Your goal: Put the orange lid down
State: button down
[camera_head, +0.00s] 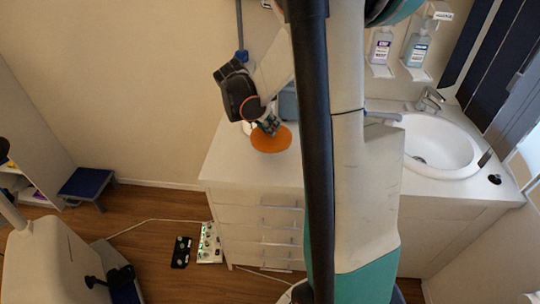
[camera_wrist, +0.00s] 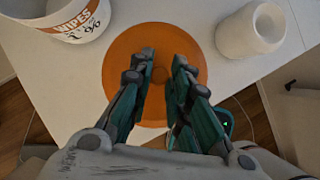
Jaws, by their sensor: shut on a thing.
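The orange lid (camera_head: 271,139) is a flat round disc at the left part of the white counter, near its front edge. In the wrist view the orange lid (camera_wrist: 178,40) lies under my fingers, with a small round knob at its middle. My gripper (camera_head: 268,125) is at the lid's top; in the wrist view the gripper's fingertips (camera_wrist: 163,66) are on either side of the knob, shut on the lid. I cannot tell whether the lid touches the counter or is held just above it.
A white wipes tub (camera_wrist: 68,22) and a white cylinder (camera_wrist: 250,32) stand near the lid. The counter (camera_head: 232,160) has a sink (camera_head: 440,145) at right, behind my arm. A blue step stool (camera_head: 86,184) and a power strip (camera_head: 209,243) are on the floor.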

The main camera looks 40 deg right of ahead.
aim_at(261, 140)
notch_tip(261, 140, down, 11)
jog(key=b, duration=0.3)
jog(key=shift+r, duration=0.2)
jog(key=shift+f, duration=0.2)
jog(key=c, duration=1.5)
grip_release()
jog(key=shift+r, duration=0.1)
jog(key=p+v, duration=0.3)
jog(key=v, duration=0.9)
jog(key=shift+w+r+p, duration=0.1)
jog(key=shift+w+p, duration=0.05)
jog(key=shift+p, duration=0.25)
jog(key=shift+r, duration=0.1)
